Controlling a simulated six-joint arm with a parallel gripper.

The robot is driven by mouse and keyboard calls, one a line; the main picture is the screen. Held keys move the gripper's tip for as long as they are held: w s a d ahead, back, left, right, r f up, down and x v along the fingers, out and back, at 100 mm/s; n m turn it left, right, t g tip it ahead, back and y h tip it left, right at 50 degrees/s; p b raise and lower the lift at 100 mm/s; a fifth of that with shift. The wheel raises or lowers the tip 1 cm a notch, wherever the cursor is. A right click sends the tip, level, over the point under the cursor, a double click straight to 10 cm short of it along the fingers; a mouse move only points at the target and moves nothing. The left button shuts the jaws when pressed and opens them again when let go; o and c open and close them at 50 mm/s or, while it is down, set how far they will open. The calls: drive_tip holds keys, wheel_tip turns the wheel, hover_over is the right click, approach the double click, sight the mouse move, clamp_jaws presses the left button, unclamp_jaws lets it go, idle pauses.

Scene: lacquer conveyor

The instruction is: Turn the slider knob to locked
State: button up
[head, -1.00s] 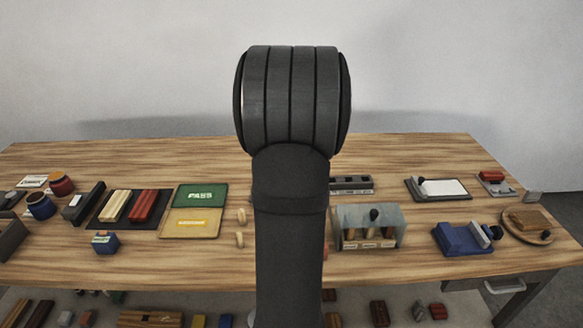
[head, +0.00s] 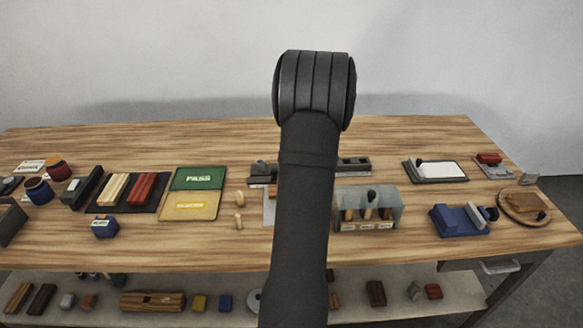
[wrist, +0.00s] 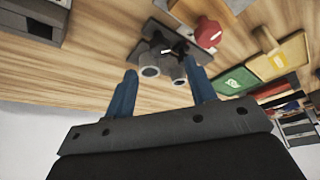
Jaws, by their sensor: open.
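My gripper (wrist: 163,71) shows in the wrist view with two blue fingers spread apart and nothing clasped. Between and beyond the fingertips is a dark fixture (wrist: 156,31) with grey, round-ended knobs (wrist: 149,70). Which part is the slider knob, and its locked marking, I cannot tell. A red knob-like part (wrist: 208,33) with a pale mark stands beside it. Whether the fingers touch the grey parts is unclear. In the head view a dark fixture (head: 262,172) shows partly behind my arm; my gripper is hidden there.
The green PASS mat (head: 197,179) and yellow mat (head: 190,206) lie to the left. A clear-sided rack (head: 368,224) stands to the right of my arm, with a dark slotted block (head: 354,165) behind it. A blue fixture (head: 460,220) is farther right.

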drive_tip(key=x, duration=0.5)
drive_tip(key=shift+w+a+f, duration=0.1)
drive_tip(key=shift+f, duration=0.25)
drive_tip(key=c, duration=1)
drive_tip(key=shift+m, duration=0.3)
drive_tip(key=m, duration=0.2)
drive_tip(key=m+t+h, duration=0.1)
drive_tip(key=m, duration=0.1)
drive_tip(key=shift+a+m+h, duration=0.25)
drive_tip(key=shift+m+h, duration=0.05)
drive_tip(key=shift+a+m+t+h, duration=0.15)
drive_tip(key=shift+m+h, duration=0.3)
drive_tip(key=shift+m, duration=0.7)
drive_tip(key=shift+d+m+t+h, duration=0.1)
drive_tip(key=shift+m+t+h, duration=0.25)
drive_tip(key=shift+m, duration=0.8)
